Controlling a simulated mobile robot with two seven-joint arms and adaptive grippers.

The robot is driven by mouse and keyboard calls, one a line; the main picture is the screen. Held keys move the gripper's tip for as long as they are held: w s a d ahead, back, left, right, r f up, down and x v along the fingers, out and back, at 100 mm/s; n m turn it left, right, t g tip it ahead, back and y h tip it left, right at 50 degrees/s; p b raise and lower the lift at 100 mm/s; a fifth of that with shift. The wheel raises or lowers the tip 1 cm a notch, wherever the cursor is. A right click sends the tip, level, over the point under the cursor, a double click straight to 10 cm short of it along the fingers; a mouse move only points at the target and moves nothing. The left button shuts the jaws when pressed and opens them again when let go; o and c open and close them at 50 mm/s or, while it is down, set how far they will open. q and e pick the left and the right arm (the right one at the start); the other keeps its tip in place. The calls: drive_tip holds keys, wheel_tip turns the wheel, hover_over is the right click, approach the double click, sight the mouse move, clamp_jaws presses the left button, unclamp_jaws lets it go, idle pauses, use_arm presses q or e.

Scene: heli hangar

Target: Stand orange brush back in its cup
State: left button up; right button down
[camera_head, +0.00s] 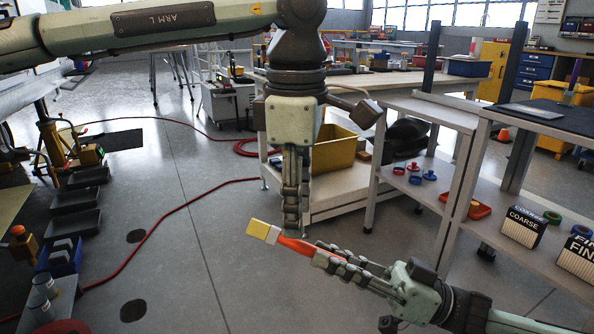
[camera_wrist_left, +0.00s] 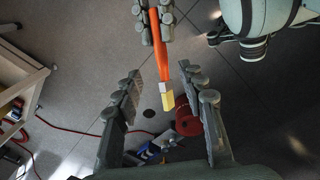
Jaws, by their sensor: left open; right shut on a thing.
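The orange brush (camera_head: 292,244) has a pale yellow and white end pointing up-left in the head view. My right gripper (camera_head: 332,258) is shut on its orange part and holds it tilted in the air above the floor. My left gripper (camera_head: 293,222) points down just above the brush, open and empty. In the left wrist view the brush (camera_wrist_left: 160,52) reaches from my right gripper (camera_wrist_left: 154,18) towards the space between the spread fingers of my left gripper (camera_wrist_left: 162,82). Small grey cups (camera_head: 44,288) stand at the lower left; I cannot tell whether one is the brush's cup.
A workbench (camera_head: 425,112) with a lower shelf stands right of the grippers. The shelf carries labelled boxes (camera_head: 523,228) and a red tray (camera_head: 466,205). A yellow bin (camera_head: 335,150) is behind my left gripper. A red hose (camera_head: 165,228) crosses the open floor.

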sight(297, 246)
use_arm(q)
drive_tip(key=shift+w+f, duration=0.1)
drive_tip(key=shift+f, duration=2.15)
clamp_jaws()
use_arm(e)
drive_tip(key=c, duration=1.4)
unclamp_jaws()
